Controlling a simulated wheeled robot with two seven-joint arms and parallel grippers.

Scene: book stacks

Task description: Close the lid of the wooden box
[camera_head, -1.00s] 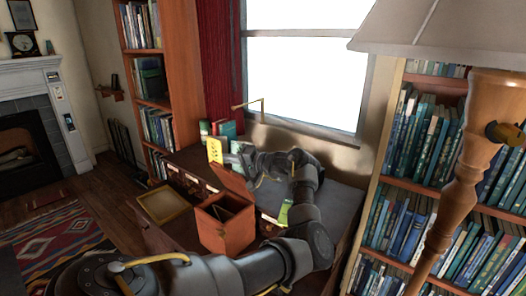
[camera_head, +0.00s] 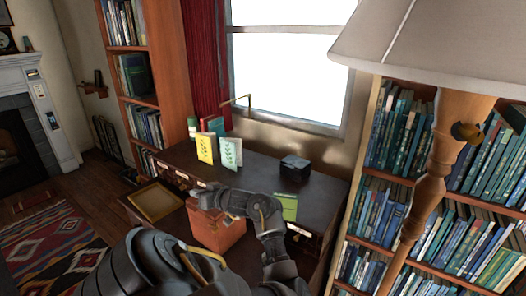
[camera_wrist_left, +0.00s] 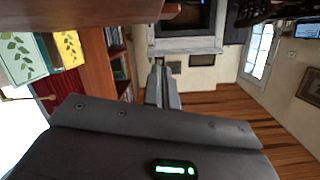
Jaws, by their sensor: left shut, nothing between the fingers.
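The reddish-brown wooden box (camera_head: 218,235) stands in front of the dark desk in the head view. Its front and side show, and no raised lid stands up behind it. The top is largely hidden by my left arm, so I cannot tell whether the lid lies fully flat. My left gripper (camera_head: 201,198) is over the top left of the box, pointing left. The left wrist view shows its fingers (camera_wrist_left: 158,82) together and empty. I cannot tell whether they touch the lid. My right gripper is in neither view.
On the desk (camera_head: 262,170) stand a yellow book (camera_head: 206,148), a pale green-leaf book (camera_head: 231,153) and a small black box (camera_head: 295,167). A green book (camera_head: 287,206) lies near its front. A yellow-rimmed tray (camera_head: 155,201) is left. A lamp (camera_head: 430,185) and bookcase stand right.

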